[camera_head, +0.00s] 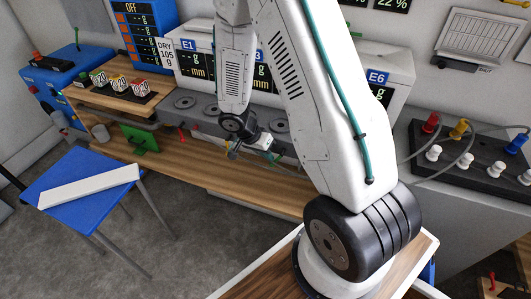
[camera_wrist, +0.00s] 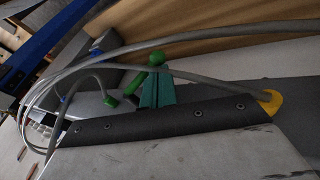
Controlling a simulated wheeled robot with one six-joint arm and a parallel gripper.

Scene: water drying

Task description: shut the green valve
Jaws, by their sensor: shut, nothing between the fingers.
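The green valve (camera_wrist: 135,80) shows in the wrist view as a bright green handle with a round knob at its upper end. It lies just beyond and to the left of my fingertips. My gripper (camera_wrist: 157,82) has two dark teal fingers, side by side and shut with nothing between them. They overlap the handle in the picture, and I cannot tell whether they touch it. In the head view my gripper (camera_head: 268,146) is low at the front of the bench. I cannot make out the valve clearly there.
A wooden bench (camera_head: 225,178) with round plates runs behind my arm. A valve block (camera_head: 455,150) with red, yellow and white knobs is at right.

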